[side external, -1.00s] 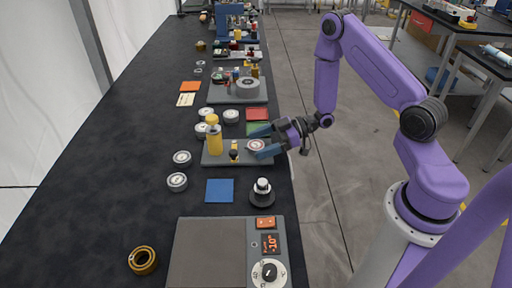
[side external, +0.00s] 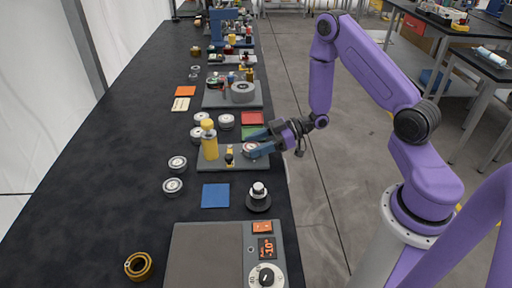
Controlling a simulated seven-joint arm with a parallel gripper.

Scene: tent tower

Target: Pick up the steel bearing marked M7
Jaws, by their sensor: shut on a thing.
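Several round steel bearings lie on the black bench. Two are at the left, one bearing (side external: 177,163) and a second bearing (side external: 172,186). Others sit farther back, such as the bearing (side external: 226,121). A bearing with a pale face and reddish ring (side external: 250,148) is at the right end of a grey plate (side external: 213,166). My gripper (side external: 253,143) reaches in from the right and is shut on this bearing, with a blue finger on each side. The bearing is at or just above the plate; I cannot tell which. Its mark is too small to read.
A yellow bottle-like piece (side external: 209,142) and a small yellow-black part (side external: 229,156) stand on the plate left of the gripper. A black stepped piece (side external: 258,196), a blue square (side external: 215,195) and a grey dial unit (side external: 205,255) are nearer.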

